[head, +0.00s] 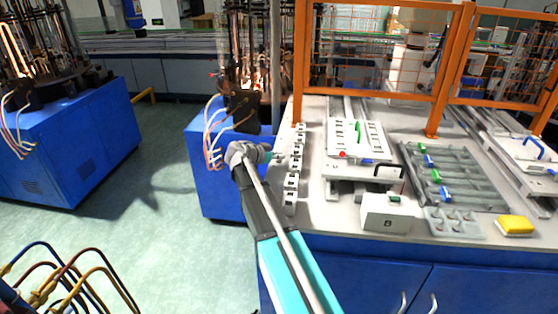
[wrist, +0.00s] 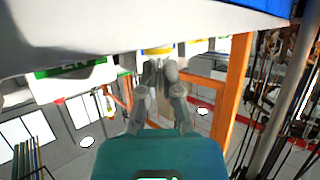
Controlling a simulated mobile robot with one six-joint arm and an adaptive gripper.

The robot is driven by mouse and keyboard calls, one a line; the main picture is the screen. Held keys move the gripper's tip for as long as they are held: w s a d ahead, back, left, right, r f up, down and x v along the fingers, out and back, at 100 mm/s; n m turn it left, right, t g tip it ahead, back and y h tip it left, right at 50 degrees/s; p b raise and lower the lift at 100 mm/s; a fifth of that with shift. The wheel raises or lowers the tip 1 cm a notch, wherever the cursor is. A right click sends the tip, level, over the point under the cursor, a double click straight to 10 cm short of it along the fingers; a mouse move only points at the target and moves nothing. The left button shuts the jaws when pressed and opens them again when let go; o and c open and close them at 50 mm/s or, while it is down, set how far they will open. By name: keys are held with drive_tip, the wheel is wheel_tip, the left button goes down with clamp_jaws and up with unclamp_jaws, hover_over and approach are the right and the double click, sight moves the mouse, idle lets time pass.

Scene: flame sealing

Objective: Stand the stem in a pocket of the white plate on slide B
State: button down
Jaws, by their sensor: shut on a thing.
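The white plate (head: 334,147) lies on the slide behind the white box marked B (head: 388,214). It has rows of dark pockets, and a small green piece (head: 358,131) shows on it. My gripper (head: 279,158) is left of the plate, beside the row of white blocks at the table's left edge. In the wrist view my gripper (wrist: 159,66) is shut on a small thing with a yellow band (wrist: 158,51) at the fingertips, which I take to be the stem. Most of it is hidden by the fingers.
The row of white blocks (head: 290,197) stands between my gripper and the plate. A black handle (head: 389,168) is at the plate's front right. A grey rack (head: 455,180) with green and blue pieces and a yellow block (head: 515,225) lie right. An orange mesh fence (head: 380,60) stands behind.

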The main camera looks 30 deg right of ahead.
drive_tip(key=shift+f, duration=0.25)
drive_tip(key=c, duration=1.3)
unclamp_jaws()
drive_tip(key=o, duration=0.5)
drive_tip(key=p+v, duration=0.5)
drive_tip(key=v, duration=0.9)
drive_tip(key=shift+w+r+p, duration=0.25)
drive_tip(key=shift+p, duration=0.05)
drive_tip(key=shift+d, duration=0.15)
